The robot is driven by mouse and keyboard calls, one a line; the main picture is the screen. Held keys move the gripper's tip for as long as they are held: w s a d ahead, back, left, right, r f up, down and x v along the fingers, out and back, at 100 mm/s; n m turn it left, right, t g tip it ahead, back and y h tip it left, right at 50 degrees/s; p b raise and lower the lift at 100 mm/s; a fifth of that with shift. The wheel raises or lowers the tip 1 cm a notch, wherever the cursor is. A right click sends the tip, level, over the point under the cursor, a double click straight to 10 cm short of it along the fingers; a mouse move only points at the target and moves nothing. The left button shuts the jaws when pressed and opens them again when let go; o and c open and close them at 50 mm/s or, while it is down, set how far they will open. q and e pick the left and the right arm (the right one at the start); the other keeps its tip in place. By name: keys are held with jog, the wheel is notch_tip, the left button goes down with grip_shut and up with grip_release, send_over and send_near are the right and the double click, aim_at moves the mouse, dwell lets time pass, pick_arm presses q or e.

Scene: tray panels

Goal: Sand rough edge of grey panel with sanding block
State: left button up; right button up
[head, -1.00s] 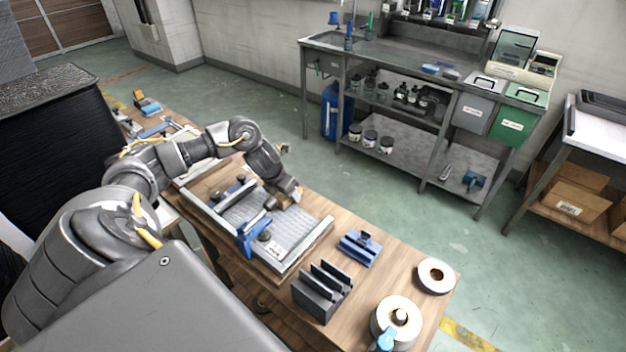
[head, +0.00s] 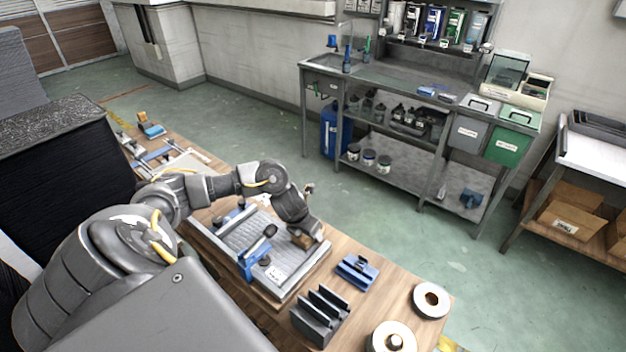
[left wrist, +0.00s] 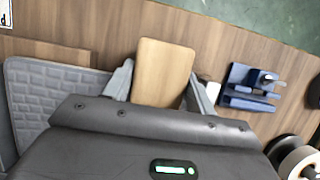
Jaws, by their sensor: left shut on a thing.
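The grey panel (head: 255,237) lies in a tray-like frame on the wooden bench, with a quilted pattern on its face; its corner also shows in the left wrist view (left wrist: 50,95). My left gripper (head: 304,236) is at the panel's right edge, shut on a tan sanding block (left wrist: 163,72). In the left wrist view the block sits between the two fingers and sticks out beyond them. Whether it touches the panel edge cannot be told. A blue clamp (head: 255,262) is at the panel's near side. My right gripper is not in view.
A blue tool (head: 357,270) lies on the bench right of the panel. A dark slotted rack (head: 318,312) and tape-like rolls (head: 431,299) stand nearer the front. A metal workbench (head: 410,85) stands across the green floor.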

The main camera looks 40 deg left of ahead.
pick_arm(q)
jog(key=shift+d+r, duration=0.25)
jog(key=shift+d, duration=0.15)
notch_tip(320, 180, up, 2)
jog(key=shift+a+r+p, duration=0.1)
jog(key=shift+r+p, duration=0.05)
jog(key=shift+p, duration=0.85)
notch_tip(320, 180, up, 5)
jog(key=p, duration=0.4)
jog(key=shift+r+p, duration=0.1)
jog(key=shift+p, duration=0.2)
